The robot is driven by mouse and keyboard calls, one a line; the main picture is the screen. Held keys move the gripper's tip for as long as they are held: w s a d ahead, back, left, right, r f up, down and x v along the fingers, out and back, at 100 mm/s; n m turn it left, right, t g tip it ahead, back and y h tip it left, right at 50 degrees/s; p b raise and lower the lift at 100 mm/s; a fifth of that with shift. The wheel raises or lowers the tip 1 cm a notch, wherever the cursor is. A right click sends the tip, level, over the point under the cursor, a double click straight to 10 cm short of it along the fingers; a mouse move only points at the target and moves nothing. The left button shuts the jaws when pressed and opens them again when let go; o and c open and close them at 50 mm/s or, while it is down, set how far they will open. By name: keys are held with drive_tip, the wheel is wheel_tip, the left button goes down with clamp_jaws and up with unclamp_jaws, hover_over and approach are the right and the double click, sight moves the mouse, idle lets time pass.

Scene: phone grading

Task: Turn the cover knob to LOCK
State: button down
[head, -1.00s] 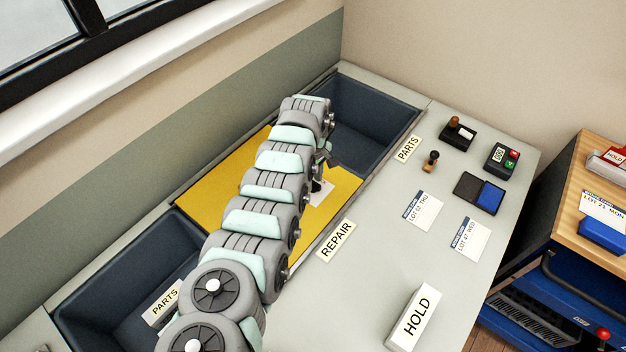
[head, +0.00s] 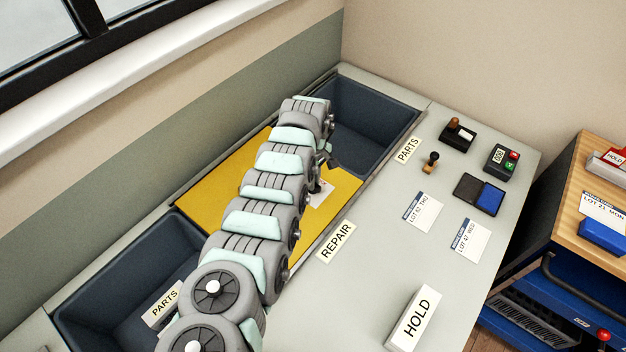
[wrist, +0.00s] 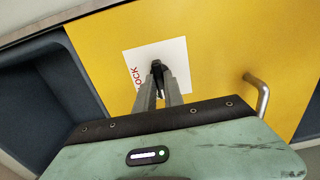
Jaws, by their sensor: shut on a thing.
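The yellow cover (head: 230,177) lies between two dark bins. In the wrist view the cover (wrist: 215,45) bears a white label (wrist: 140,62) with red lettering, of which "OCK" shows. A black knob (wrist: 156,66) stands on the label. My gripper (wrist: 160,84) is shut on the knob, with its fingers on either side of it. The fingers hide part of the knob and label, so I cannot tell which marking the knob points to. In the head view my arm hides most of the knob, and part of the label (head: 322,192) shows beside it.
A metal handle (wrist: 262,92) rises from the cover right of the fingers. Dark bins lie at the far end (head: 375,105) and near end (head: 120,275). The bench (head: 380,245) holds a HOLD block (head: 415,318), lot cards and stamp items away from my arm.

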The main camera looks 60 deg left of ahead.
drive_tip(key=shift+r, duration=0.1)
drive_tip(key=m+p, duration=0.1)
drive_tip(key=m, duration=0.1)
drive_tip(key=shift+r+m+p, duration=0.1)
drive_tip(key=shift+m+p, duration=0.3)
drive_tip(key=m, duration=0.8)
drive_tip(key=m+b, duration=0.1)
drive_tip(key=m, duration=0.1)
drive_tip(key=shift+f+m, duration=0.2)
drive_tip(key=shift+m, duration=0.2)
drive_tip(key=m, duration=0.4)
drive_tip(key=shift+m, duration=0.3)
drive_tip(key=c, duration=1.4)
unclamp_jaws()
drive_tip(key=shift+c, duration=0.2)
drive_tip(key=shift+r, duration=0.1)
wheel_tip(320, 180, up, 11)
drive_tip(key=p, duration=0.1)
